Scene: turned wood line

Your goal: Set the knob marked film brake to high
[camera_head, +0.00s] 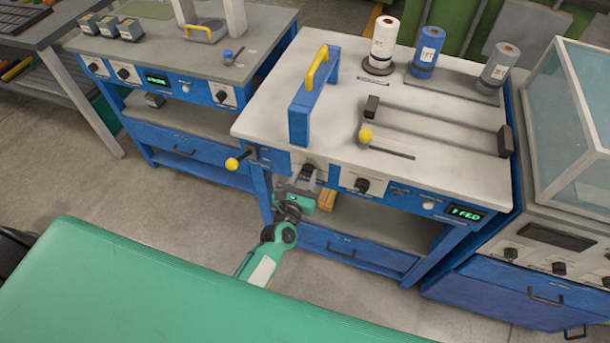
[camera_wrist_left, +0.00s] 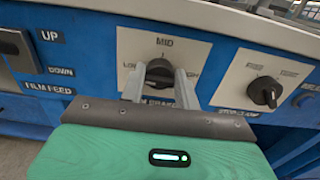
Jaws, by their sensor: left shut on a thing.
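The black film brake knob (camera_wrist_left: 160,70) sits on a white plate (camera_wrist_left: 132,42) on the blue front panel. The plate reads MID above, LOW at left and HIGH at right, partly covered; the name below is mostly hidden by my gripper. My left gripper (camera_wrist_left: 168,84) is shut on the knob, with one finger on each side. In the head view my left gripper (camera_head: 305,177) is at the front panel of the middle bench, hiding most of the knob. I cannot tell clearly where the knob's pointer stands. My right gripper is not in view.
A second black knob (camera_wrist_left: 264,92) is to the right, and a FILM FEED up/down switch (camera_wrist_left: 14,48) to the left. A yellow-tipped lever (camera_head: 234,163) sticks out left of my gripper. The bench top (camera_head: 330,150) carries rolls and a blue frame (camera_head: 312,95).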

